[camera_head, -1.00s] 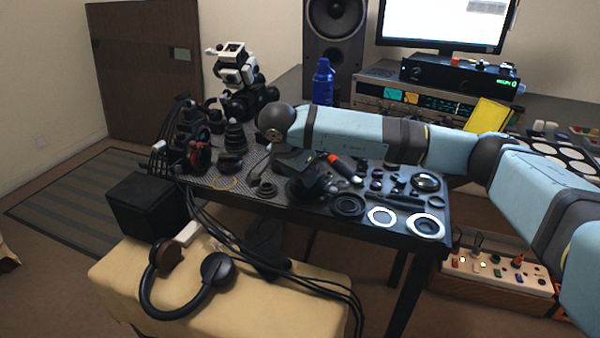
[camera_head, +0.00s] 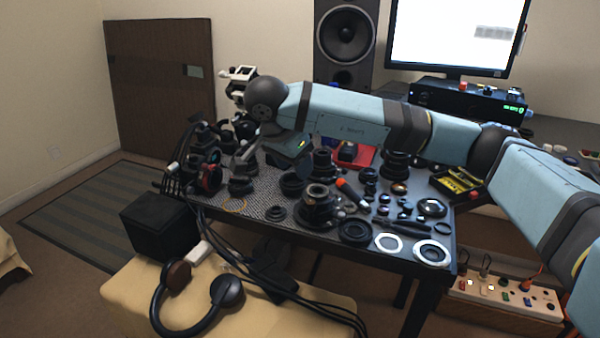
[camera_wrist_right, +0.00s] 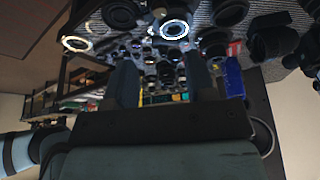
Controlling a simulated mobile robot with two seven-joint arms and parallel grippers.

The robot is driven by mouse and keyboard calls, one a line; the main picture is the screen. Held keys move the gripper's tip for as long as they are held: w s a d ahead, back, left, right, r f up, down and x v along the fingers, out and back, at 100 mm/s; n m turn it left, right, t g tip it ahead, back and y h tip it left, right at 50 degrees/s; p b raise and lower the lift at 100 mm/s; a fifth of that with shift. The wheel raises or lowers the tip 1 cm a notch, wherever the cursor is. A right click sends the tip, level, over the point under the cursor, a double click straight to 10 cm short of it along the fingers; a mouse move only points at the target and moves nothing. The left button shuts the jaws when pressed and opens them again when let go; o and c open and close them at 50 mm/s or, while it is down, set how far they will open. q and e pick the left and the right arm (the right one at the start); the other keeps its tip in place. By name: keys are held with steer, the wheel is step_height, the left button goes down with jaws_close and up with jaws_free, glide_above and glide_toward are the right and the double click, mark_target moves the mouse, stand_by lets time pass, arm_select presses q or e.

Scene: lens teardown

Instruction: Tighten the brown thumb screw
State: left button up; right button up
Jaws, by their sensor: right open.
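I cannot pick out the brown thumb screw for certain in either view. A lens part with a brownish top (camera_head: 317,192) stands on the dark work table (camera_head: 345,243), among other black lens parts. My right arm reaches in from the right, above the table. My right gripper (camera_head: 250,152) hangs below the wrist, over the left-middle of the table, and its fingers are hard to make out there. In the right wrist view, its two fingers (camera_wrist_right: 163,85) are apart with nothing held between them. My left gripper is not in view.
Black lens rings, a white-rimmed ring (camera_head: 432,252) and an orange-ended tool (camera_head: 352,193) crowd the table. A red tray (camera_head: 366,154) lies behind. Cables run along the front edge, by headphones (camera_head: 226,291) on a tan seat. A blue bottle (camera_wrist_right: 233,77) shows in the wrist view.

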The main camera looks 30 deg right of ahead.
steer(key=shift+s+a+r, duration=0.1)
steer(key=shift+a+r, duration=0.1)
steer(key=shift+r, duration=0.2)
